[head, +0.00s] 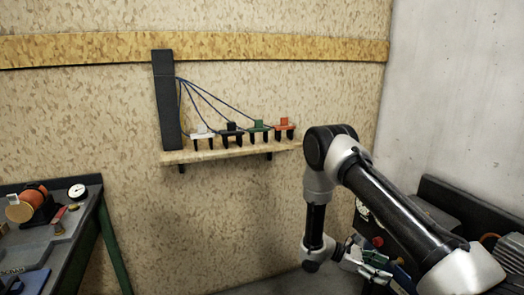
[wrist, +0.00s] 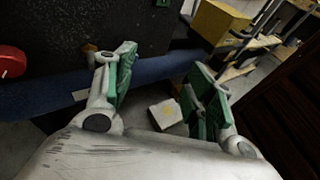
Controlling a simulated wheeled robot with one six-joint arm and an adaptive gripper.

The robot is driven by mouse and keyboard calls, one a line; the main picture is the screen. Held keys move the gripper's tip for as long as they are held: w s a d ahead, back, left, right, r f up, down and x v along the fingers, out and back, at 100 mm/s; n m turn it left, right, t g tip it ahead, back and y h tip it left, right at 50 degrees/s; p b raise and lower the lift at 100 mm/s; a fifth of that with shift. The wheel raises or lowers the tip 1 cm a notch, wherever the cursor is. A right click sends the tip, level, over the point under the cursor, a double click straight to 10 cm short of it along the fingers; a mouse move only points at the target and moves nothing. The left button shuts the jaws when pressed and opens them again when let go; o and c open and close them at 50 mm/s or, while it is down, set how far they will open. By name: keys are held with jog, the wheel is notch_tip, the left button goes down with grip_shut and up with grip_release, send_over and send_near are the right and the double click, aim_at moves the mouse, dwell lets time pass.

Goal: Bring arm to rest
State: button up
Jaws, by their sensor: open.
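My arm (head: 400,205) reaches in from the lower right in the head view, bent at the elbow, with its wrist hanging low. My gripper (head: 373,259) is at the lower right, beside dark equipment. In the wrist view my gripper (wrist: 163,88) has its two green-padded fingers spread wide apart. Nothing is held between them. A pale block (wrist: 166,113) shows beyond the gap between the fingers, apart from them.
A wall shelf (head: 225,152) carries several coloured clips with blue cables. A workbench (head: 50,240) with an orange-and-black tool stands at left. In the wrist view, a blue pipe (wrist: 52,95), a red round part (wrist: 12,61) and a yellow box (wrist: 218,22) lie beyond the fingers.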

jog(key=s+a+r+m+t+y, duration=0.1)
jog(key=s+r+m+y, duration=0.3)
jog(key=r, duration=0.9)
jog(key=s+a+r+m+t+y, duration=0.1)
jog(key=s+r+m+t+y, duration=0.3)
jog(key=s+r, duration=0.7)
jog(key=s+a+r+m+t+y, duration=0.1)
jog(key=s+r+m+t+y, duration=0.2)
jog(key=r, duration=1.4)
jog(key=shift+s+m+y, duration=1.6)
jog(key=shift+s+m, duration=0.1)
jog(key=shift+s, duration=0.45)
jog(key=shift+a, duration=0.1)
